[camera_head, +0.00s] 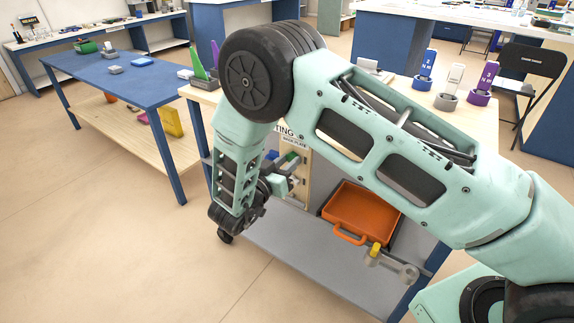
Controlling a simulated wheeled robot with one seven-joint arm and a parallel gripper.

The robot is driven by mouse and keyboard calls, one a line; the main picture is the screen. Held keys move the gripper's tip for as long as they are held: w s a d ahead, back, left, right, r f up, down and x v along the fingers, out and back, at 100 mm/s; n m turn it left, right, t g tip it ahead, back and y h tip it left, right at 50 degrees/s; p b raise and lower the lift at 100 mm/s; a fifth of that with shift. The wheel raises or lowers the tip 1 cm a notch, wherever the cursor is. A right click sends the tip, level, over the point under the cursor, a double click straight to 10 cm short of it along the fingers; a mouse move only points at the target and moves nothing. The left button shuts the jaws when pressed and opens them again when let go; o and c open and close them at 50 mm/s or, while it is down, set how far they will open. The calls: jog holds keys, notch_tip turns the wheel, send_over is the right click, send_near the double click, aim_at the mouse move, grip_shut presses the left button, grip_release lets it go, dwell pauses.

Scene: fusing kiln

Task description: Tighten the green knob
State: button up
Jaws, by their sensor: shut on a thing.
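The upright panel (297,180) stands at the front of the workbench, with printed lettering along its top. A small green part (287,159), which looks like the green knob, shows on the panel beside my wrist. My gripper (291,182) is at the panel, just below and against this green part. Its jaws are shut on it, though the fingertips are small and partly hidden by my wrist. A small blue part (271,155) shows just left of the green one. My forearm covers the panel's left side and my upper arm crosses in front of the bench.
An orange tray (358,213) lies on the grey lower shelf (300,255), near a grey tool with a yellow part (376,249). Blue, white and purple upright items stand on the bench at right. A blue table (125,75) is at left. Open floor lies front left.

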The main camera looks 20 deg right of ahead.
jog(key=m+b, duration=0.1)
jog(key=m, duration=0.3)
jog(key=shift+a+f+m+b, duration=0.1)
jog(key=shift+f+m+b, duration=0.05)
jog(key=shift+m+b, duration=0.2)
jog(key=m+b, duration=1.2)
jog(key=m, duration=0.3)
jog(key=shift+s+a, duration=0.1)
jog(key=shift+m+b, duration=0.25)
jog(key=shift+b, duration=0.1)
jog(key=o, duration=1)
jog(key=p+v, duration=0.2)
jog(key=v, duration=1.5)
jog(key=shift+s, duration=0.15)
